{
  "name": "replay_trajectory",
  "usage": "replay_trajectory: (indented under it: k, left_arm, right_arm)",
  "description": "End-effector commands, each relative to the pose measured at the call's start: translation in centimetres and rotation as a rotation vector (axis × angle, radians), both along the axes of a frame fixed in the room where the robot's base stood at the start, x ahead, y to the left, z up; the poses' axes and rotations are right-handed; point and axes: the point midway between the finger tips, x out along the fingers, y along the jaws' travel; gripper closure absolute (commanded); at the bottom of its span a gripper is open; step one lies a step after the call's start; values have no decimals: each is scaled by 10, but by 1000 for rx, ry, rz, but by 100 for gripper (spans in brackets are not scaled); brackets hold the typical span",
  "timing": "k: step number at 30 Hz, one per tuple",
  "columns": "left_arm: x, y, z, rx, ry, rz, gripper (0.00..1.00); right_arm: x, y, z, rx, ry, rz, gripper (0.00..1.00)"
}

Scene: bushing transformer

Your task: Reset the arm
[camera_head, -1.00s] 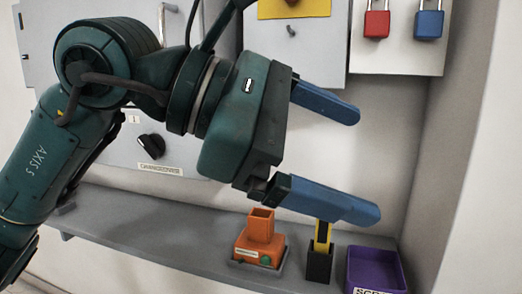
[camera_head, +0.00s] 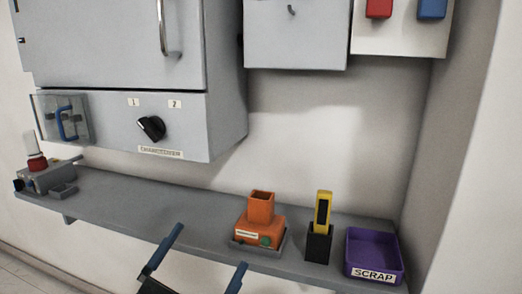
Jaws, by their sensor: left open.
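My left gripper (camera_head: 210,247) shows at the bottom of the head view, low in front of the shelf. Its two blue fingers point up and stand wide apart, with nothing seen between them. The rest of my left arm is below the picture edge. My right gripper is not in the picture.
A grey shelf (camera_head: 150,205) runs along the wall. It bears an orange device (camera_head: 259,222), a black holder (camera_head: 319,245) with a yellow tool (camera_head: 323,208), and a purple SCRAP bin (camera_head: 374,270). A grey cabinet (camera_head: 205,132) with a black knob (camera_head: 151,128) hangs above.

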Motion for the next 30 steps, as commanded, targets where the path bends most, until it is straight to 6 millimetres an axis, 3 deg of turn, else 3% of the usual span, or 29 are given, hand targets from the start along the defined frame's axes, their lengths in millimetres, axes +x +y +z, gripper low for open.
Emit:
replay_trajectory:
  k: [1, 6, 12, 18, 19, 21, 30]
  left_arm:
    - [-4, 10, -34, -51, 152, 13, 7]
    - [-27, 34, -117, -185, 531, 49, 7]
    - [-64, 48, -181, -288, 829, 83, 7]
    - [-106, 57, -228, -371, 1072, 116, 7]
    - [-113, 58, -234, -384, 1107, 120, 7]
    - [-109, 57, -220, -371, 1111, 125, 7]
    - [-106, 57, -205, -314, 1183, 158, 7]
  right_arm:
    - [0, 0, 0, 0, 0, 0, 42]
    - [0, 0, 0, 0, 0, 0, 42]
    - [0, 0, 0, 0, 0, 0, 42]
    - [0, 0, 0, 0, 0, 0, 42]
    - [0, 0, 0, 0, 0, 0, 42]
    - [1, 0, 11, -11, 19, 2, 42]
    - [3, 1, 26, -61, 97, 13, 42]
